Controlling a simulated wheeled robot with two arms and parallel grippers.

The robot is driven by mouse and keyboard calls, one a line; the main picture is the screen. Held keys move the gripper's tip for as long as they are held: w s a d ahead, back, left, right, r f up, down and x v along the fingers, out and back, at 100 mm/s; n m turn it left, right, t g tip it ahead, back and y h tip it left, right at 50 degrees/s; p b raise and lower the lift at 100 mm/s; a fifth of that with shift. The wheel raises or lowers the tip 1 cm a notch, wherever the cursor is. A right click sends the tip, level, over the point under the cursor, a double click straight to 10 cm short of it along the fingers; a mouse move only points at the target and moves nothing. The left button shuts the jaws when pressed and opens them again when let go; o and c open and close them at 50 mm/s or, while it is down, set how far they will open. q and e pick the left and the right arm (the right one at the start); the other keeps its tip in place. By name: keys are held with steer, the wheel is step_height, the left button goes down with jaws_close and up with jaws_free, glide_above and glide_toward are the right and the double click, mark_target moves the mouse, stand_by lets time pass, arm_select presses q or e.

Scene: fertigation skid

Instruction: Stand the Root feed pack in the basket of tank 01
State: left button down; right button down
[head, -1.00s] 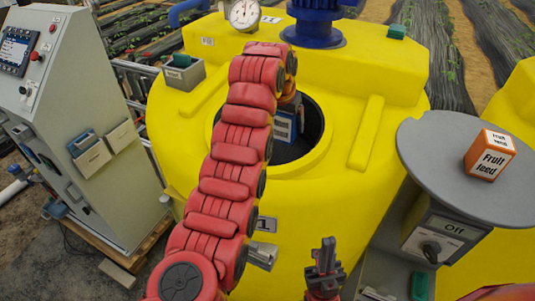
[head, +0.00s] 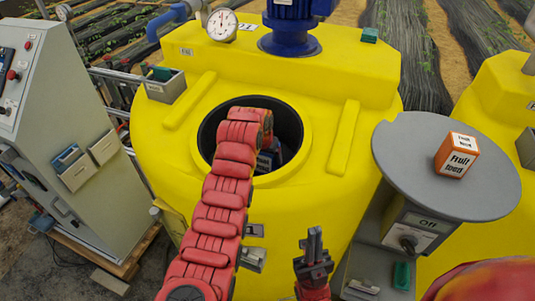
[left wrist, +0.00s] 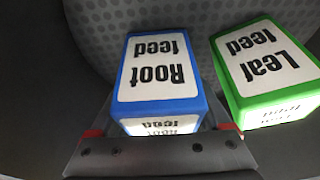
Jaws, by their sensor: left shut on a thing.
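The Root feed pack (left wrist: 160,70) is a blue box with a white label, seen in the left wrist view. My left gripper (left wrist: 160,122) is shut on it, with a finger at each side. The dotted grey surface of the basket (left wrist: 185,17) shows behind the pack; whether they touch cannot be told. In the head view my left arm reaches into the round opening of the yellow tank (head: 225,200). Only a little blue of the pack (head: 266,162) shows there, and the gripper is mostly hidden. My right gripper (head: 314,243) is in front of the tank, fingers together and empty.
A green Leaf feed pack (left wrist: 270,75) stands close to the right of the Root feed pack. An orange Fruit feed pack (head: 457,156) sits on a round grey table (head: 405,150). A control cabinet (head: 75,130) stands at left. The opening's dark rim (head: 292,120) surrounds my arm.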

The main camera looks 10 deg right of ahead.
arm_select(q)
steer(key=shift+f, duration=0.15)
jaws_free()
steer(key=shift+r, duration=0.2)
